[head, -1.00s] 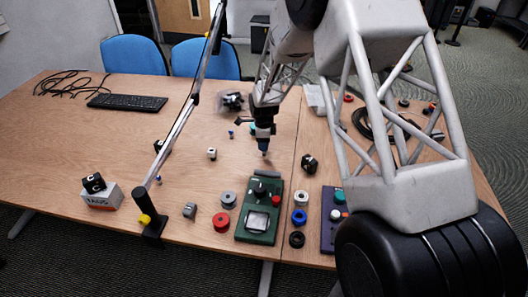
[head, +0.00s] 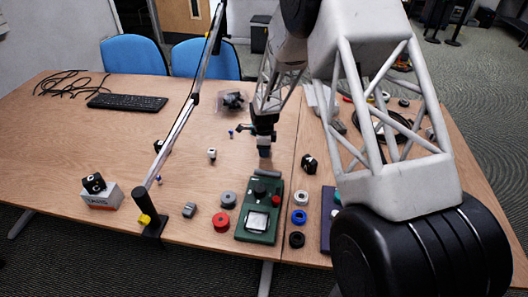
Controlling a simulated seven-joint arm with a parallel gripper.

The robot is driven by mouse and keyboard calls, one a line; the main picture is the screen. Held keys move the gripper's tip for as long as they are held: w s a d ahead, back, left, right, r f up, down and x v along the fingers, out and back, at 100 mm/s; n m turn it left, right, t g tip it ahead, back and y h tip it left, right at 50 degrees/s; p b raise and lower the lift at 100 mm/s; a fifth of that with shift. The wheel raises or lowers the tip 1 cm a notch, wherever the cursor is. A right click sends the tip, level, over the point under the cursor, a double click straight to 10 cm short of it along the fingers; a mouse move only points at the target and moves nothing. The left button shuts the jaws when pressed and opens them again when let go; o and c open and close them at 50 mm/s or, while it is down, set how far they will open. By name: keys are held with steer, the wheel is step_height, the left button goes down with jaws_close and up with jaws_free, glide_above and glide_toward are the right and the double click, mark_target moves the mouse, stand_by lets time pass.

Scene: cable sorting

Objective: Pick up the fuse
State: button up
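My gripper (head: 264,152) points down over the middle of the table, just behind the green device (head: 270,215). Its fingertips are small and dark here, so I cannot tell whether they are open or shut, or whether they touch anything. I cannot make out for certain which thing is the fuse. Small candidates lie to the left of my gripper: a tiny blue piece (head: 231,134) and a small white piece with a dark part (head: 212,154). Anything directly under the fingertips is hidden.
Red (head: 221,221) and grey (head: 228,200) rolls lie left of the green device; white, blue and black rings (head: 297,240) lie right. A black cube (head: 308,163) is right of my gripper. A lamp arm (head: 178,128) rises at left.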

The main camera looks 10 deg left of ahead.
jaws_close()
steer(key=shift+r, duration=5)
